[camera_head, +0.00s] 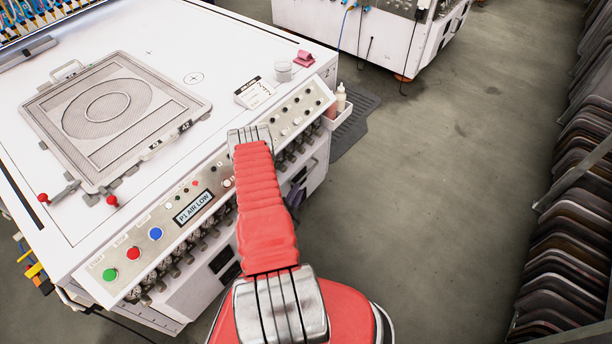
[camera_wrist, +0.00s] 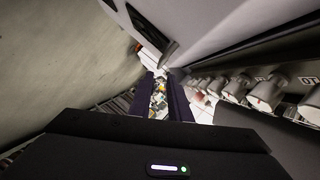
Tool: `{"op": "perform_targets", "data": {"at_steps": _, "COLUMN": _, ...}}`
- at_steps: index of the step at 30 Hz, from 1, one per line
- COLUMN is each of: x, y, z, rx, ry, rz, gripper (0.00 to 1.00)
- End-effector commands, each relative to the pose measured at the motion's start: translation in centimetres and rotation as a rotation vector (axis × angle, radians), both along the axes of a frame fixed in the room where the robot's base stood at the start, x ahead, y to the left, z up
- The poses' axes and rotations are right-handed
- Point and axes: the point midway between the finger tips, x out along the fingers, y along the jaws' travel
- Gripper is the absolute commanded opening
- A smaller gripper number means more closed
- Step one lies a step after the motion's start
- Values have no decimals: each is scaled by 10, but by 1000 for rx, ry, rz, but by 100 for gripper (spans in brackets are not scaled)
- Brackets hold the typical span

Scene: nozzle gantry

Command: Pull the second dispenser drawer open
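My gripper (camera_wrist: 163,82) shows in the wrist view as two dark fingers with a gap between them. It is open, and nothing is seen held in the gap. In the head view my red arm reaches to the front of a white machine (camera_head: 135,35) and hides most of the gripper. In the wrist view a row of grey cylindrical fittings (camera_wrist: 267,93) runs along the machine's front, right of the fingers. I cannot make out a dispenser drawer or its handle for certain; my arm covers part of the front.
A control panel (camera_head: 160,232) with coloured buttons and a display reading "P1 AIR LOW" lines the machine's front edge. A small tray with bottles (camera_head: 334,118) hangs at its right corner. Stacked dark panels (camera_head: 575,190) stand at the right. The floor (camera_head: 440,170) between is clear.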

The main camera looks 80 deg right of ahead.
Motion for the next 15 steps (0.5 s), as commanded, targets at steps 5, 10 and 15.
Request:
{"op": "perform_targets", "data": {"at_steps": 5, "x": -3, "y": -27, "z": -5, "rx": -3, "ry": -1, "rz": -3, "gripper": 17}}
{"op": "perform_targets", "data": {"at_steps": 10, "x": -5, "y": -53, "z": -11, "rx": -2, "ry": 0, "rz": -3, "gripper": 17}}
{"op": "perform_targets", "data": {"at_steps": 15, "x": -7, "y": -78, "z": -17, "rx": -2, "ry": 0, "rz": -3, "gripper": 17}}
